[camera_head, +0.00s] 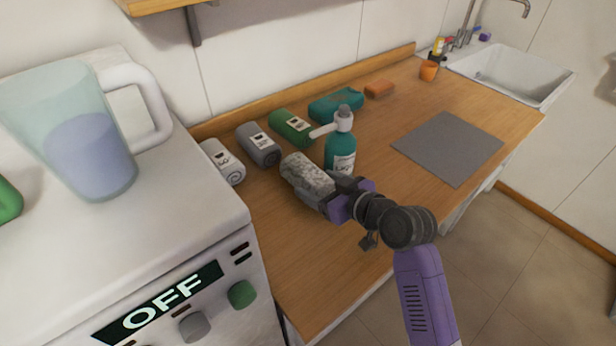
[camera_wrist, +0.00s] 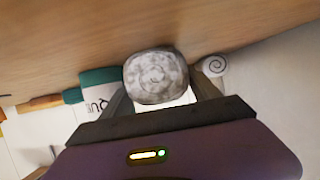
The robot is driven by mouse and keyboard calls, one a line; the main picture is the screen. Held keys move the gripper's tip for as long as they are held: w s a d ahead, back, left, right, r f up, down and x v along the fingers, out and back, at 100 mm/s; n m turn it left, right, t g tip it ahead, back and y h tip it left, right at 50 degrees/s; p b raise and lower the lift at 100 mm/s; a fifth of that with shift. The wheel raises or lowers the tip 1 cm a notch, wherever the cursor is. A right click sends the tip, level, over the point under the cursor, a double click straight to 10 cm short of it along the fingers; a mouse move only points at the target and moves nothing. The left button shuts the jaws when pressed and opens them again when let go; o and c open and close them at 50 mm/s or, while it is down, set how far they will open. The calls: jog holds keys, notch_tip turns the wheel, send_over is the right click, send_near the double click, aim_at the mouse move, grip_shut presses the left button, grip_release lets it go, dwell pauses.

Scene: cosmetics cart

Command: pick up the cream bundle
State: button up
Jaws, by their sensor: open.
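A mottled pale grey-and-white rolled bundle (camera_head: 305,177) lies on the wooden counter. My gripper (camera_head: 327,196) is at its near end, with its jaws open. In the wrist view the round end of this bundle (camera_wrist: 156,74) shows between the two fingers (camera_wrist: 162,95); I cannot tell whether they touch it. A white to cream rolled towel (camera_head: 222,162) with a dark-marked label lies farther left, near the white appliance. Its spiral end (camera_wrist: 214,66) shows just beyond the right finger in the wrist view. I cannot tell for sure which roll is the cream bundle.
A teal pump bottle (camera_head: 341,150) stands close right of the mottled roll. Grey (camera_head: 258,145) and green (camera_head: 291,126) rolls, a teal bundle (camera_head: 335,104) and an orange block (camera_head: 379,89) line the back. A grey mat (camera_head: 448,148) lies right; the counter's front is clear.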

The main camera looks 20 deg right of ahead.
jog(key=shift+x, duration=1.2)
jog(key=c, duration=1.4)
jog(key=shift+o, duration=0.2)
jog(key=shift+r, duration=0.1)
